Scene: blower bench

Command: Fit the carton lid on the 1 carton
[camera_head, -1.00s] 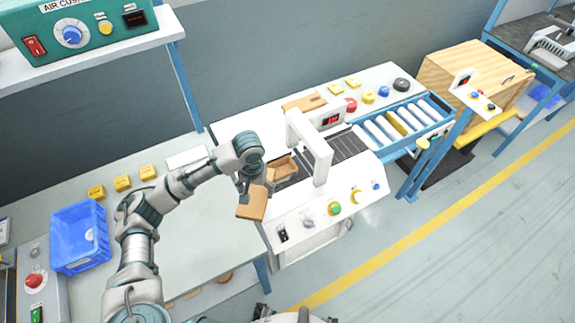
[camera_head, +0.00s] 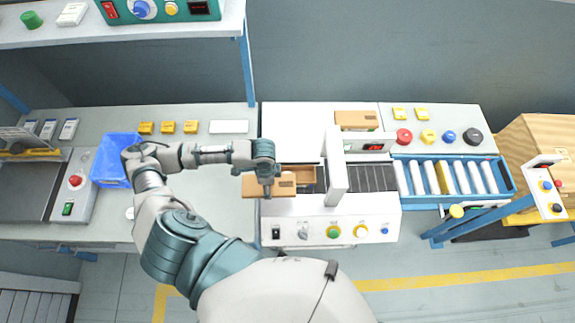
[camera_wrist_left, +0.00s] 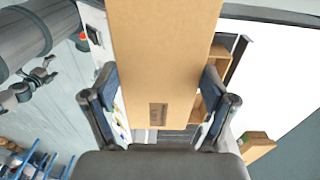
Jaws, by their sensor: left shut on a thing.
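My left gripper (camera_head: 267,190) is shut on the brown carton lid (camera_head: 262,187), held at the left end of the white conveyor machine. In the left wrist view the lid (camera_wrist_left: 165,60) stands between the two fingers (camera_wrist_left: 160,112) and fills the middle. The open brown carton (camera_head: 321,180) sits on the machine's belt just right of the lid, before the white arch. In the left wrist view only a side of the carton (camera_wrist_left: 222,60) shows behind the lid. The lid hides part of the carton.
The white arch (camera_head: 336,170) stands over the belt (camera_head: 372,178) right of the carton. A second brown box (camera_head: 357,119) lies on the machine's back edge. A roller table (camera_head: 508,180) is at the right. A blue crate (camera_head: 110,163) and yellow blocks (camera_head: 168,127) are left.

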